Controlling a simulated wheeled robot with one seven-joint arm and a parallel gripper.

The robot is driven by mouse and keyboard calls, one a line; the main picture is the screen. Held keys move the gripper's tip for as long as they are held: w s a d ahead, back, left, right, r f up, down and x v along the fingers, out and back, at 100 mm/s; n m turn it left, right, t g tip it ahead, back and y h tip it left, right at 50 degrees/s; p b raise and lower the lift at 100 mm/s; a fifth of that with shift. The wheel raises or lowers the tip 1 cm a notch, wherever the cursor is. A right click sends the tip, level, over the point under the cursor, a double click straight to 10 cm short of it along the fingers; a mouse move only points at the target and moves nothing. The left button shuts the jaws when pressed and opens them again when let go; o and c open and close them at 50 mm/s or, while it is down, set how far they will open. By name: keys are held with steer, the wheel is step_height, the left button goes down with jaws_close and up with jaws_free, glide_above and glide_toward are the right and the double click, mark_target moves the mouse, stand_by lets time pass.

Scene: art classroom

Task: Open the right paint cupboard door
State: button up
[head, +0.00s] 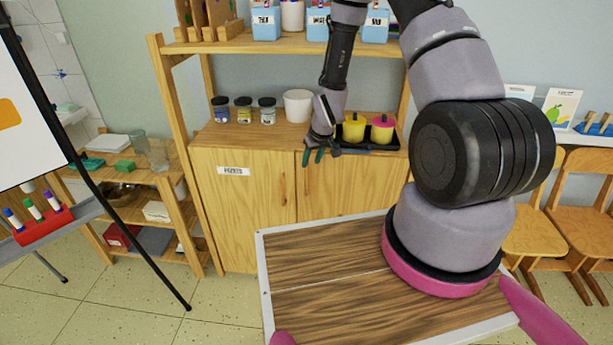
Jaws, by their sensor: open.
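The paint cupboard is a light wooden cabinet with two doors under an open shelf. Its right door (350,187) looks closed, and its lower part is hidden behind my wooden top. The left door (240,205) is closed too and carries a small white label. My gripper (319,155) is at the top edge of the right door, near its left side, with dark green fingertips pointing down. It is open and holds nothing that I can see. I cannot tell whether the fingers touch the door.
An easel (110,210) and a low shelf (175,205) stand left, wooden chairs (580,200) right.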

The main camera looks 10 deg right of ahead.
mark_target(307, 172)
steer(key=x, duration=0.9)
steer(key=shift+f, duration=0.3)
steer(key=shift+d, duration=0.1)
jaws_close()
stand_by(0.9)
